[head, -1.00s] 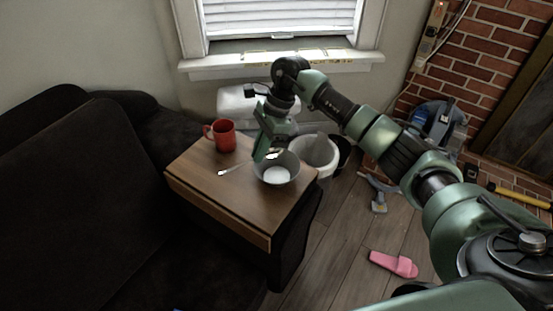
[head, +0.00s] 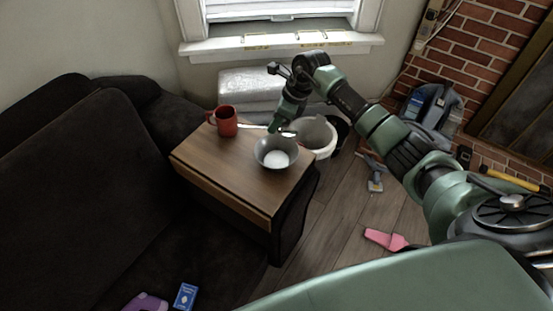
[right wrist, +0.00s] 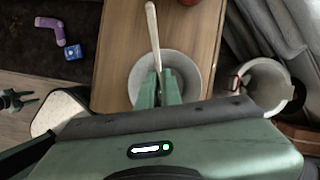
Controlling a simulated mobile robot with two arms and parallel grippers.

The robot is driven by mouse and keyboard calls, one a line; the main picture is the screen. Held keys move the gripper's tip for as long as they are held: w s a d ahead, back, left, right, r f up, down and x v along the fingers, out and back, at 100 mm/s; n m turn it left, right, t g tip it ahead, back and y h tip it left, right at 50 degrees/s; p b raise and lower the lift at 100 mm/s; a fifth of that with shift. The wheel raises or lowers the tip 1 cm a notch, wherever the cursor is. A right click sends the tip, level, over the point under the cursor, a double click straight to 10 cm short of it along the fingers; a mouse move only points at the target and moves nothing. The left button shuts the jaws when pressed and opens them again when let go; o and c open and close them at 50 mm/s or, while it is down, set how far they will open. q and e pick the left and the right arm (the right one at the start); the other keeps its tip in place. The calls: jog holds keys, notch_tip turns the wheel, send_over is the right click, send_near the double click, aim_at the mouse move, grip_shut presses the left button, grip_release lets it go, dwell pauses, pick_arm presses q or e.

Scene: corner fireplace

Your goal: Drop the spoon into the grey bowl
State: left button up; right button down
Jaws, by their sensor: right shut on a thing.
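My right gripper (head: 275,128) is shut on the spoon (head: 253,126), just above the far rim of the grey bowl. In the right wrist view the spoon's light handle (right wrist: 152,25) sticks out past the fingertips (right wrist: 158,76). The spoon lies roughly level in the head view, apart from the table. The grey bowl (head: 263,157) stands upright on the small wooden table (head: 225,168), with a white inside. The bowl (right wrist: 188,70) shows behind the fingers in the right wrist view. A small dark and green shape at that view's left edge looks like my left gripper (right wrist: 18,100); its jaws are unclear.
A red mug (head: 227,122) stands on the table left of the bowl. A white bin (head: 318,140) is right of the table. A dark sofa (head: 75,180) is at left, with a blue box (head: 185,296) on it. A pink slipper (head: 385,240) lies on the floor.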

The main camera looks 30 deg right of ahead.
jog(key=shift+f+b, duration=0.6)
jog(key=shift+f, duration=0.85)
jog(key=c, duration=1.5)
grip_release()
jog(key=v, duration=0.8)
jog(key=shift+b, duration=0.35)
jog(key=shift+a, duration=0.1)
